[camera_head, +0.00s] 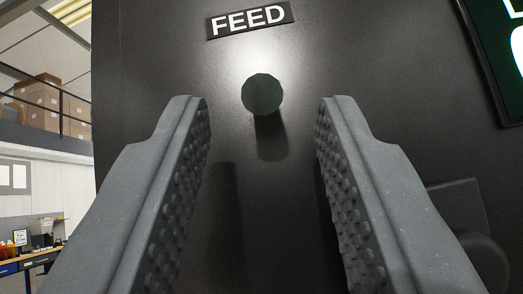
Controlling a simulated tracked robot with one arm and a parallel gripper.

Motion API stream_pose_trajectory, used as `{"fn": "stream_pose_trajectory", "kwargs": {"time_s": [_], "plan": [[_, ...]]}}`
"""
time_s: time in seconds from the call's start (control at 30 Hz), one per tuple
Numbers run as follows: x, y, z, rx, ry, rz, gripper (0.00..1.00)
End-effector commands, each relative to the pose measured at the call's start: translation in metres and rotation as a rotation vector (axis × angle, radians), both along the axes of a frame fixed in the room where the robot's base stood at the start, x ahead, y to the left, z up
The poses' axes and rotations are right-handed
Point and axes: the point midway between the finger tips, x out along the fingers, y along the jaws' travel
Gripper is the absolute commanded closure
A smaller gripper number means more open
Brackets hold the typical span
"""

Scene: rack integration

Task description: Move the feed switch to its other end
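The feed switch (262,94) shows as a dark green, faceted round knob on a dark grey panel, just below the white-lettered FEED label (249,21). It casts a shadow downward on the panel. My gripper (262,105) is open, with one grey ridged finger to the left of the knob and one to the right. Both fingertips are apart from the knob, with a clear gap on each side. The knob's stem and any slot behind it are hidden, so I cannot tell which end the switch is at.
The dark panel (150,60) fills most of the view. A screen with a dark frame (495,60) is at the upper right. A dark block with a rounded part (465,210) shows at the lower right, behind the right finger. Shelves with boxes (40,95) are far off at left.

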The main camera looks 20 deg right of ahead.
Motion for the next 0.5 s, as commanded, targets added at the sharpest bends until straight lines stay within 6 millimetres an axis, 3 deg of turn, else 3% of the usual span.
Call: {"fn": "stream_pose_trajectory", "kwargs": {"time_s": [0.5], "plan": [[-0.046,0.023,-0.059,0.000,0.005,0.002,0.67]]}}
